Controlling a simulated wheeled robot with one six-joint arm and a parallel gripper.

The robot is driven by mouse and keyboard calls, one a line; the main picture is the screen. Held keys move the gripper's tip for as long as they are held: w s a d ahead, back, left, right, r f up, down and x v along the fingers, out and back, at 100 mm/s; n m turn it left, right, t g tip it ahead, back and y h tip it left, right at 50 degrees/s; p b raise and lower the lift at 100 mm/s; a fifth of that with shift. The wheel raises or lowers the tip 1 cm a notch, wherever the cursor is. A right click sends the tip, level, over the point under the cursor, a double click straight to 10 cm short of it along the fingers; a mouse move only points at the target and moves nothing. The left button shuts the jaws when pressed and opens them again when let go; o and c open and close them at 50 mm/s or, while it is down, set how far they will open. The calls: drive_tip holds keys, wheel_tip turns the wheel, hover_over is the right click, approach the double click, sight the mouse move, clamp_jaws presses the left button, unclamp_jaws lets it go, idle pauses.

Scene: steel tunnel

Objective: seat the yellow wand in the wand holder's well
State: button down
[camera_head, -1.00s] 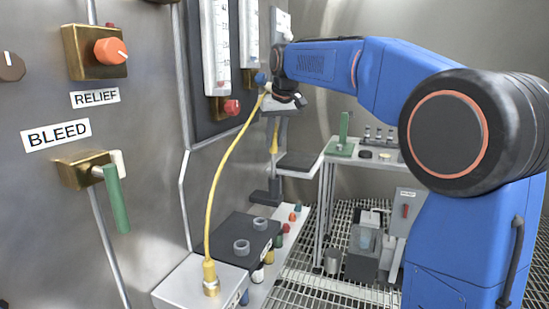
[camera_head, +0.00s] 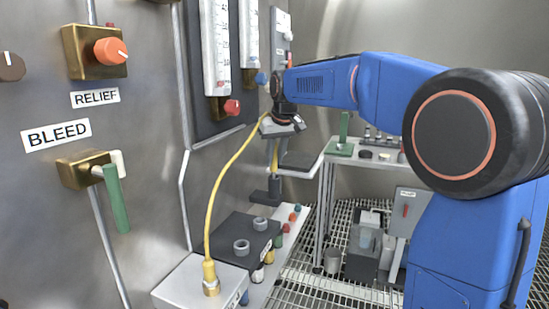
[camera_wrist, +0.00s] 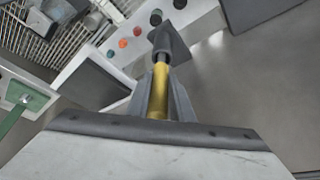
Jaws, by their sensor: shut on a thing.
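My gripper (camera_head: 284,123) is shut on the yellow wand (camera_wrist: 159,92), which hangs below the jaws. Its yellow part also shows in the head view (camera_head: 274,153). In the wrist view a dark tapered piece (camera_wrist: 169,42) lies beyond the yellow part, in line with it. A yellow cord (camera_head: 228,170) runs from the gripper area down to a light box (camera_head: 185,290). Below the wand is a dark bracket (camera_head: 262,195), which looks like the wand holder. Its well is not clear, and I cannot tell whether the wand touches it.
A dark block (camera_head: 232,228) with two grey rings stands in front, beside a row of coloured knobs (camera_head: 290,220). A dark-topped shelf (camera_head: 300,162) is close right of the wand. The steel panel wall (camera_head: 60,220) is on the left. A side table (camera_head: 375,157) stands behind.

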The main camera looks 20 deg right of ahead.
drive_tip(key=shift+f, duration=0.1)
drive_tip(key=c, duration=1.6)
unclamp_jaws()
drive_tip(key=shift+o, duration=0.2)
drive_tip(key=a+v, duration=0.1)
drive_tip(key=v, duration=1)
drive_tip(key=s+d+f, duration=0.3)
drive_tip(key=s+f, duration=0.1)
drive_tip(key=s, duration=0.6)
drive_tip(key=s+d+f, duration=0.2)
drive_tip(key=s+f, duration=0.3)
drive_tip(key=s, duration=0.4)
drive_tip(key=s+d+f+m, duration=0.1)
drive_tip(key=s+d+f, duration=0.1)
drive_tip(key=s+f, duration=1.7)
drive_tip(key=shift+s+d+f+m+h, duration=0.25)
drive_tip(key=shift+s+m+h, duration=0.15)
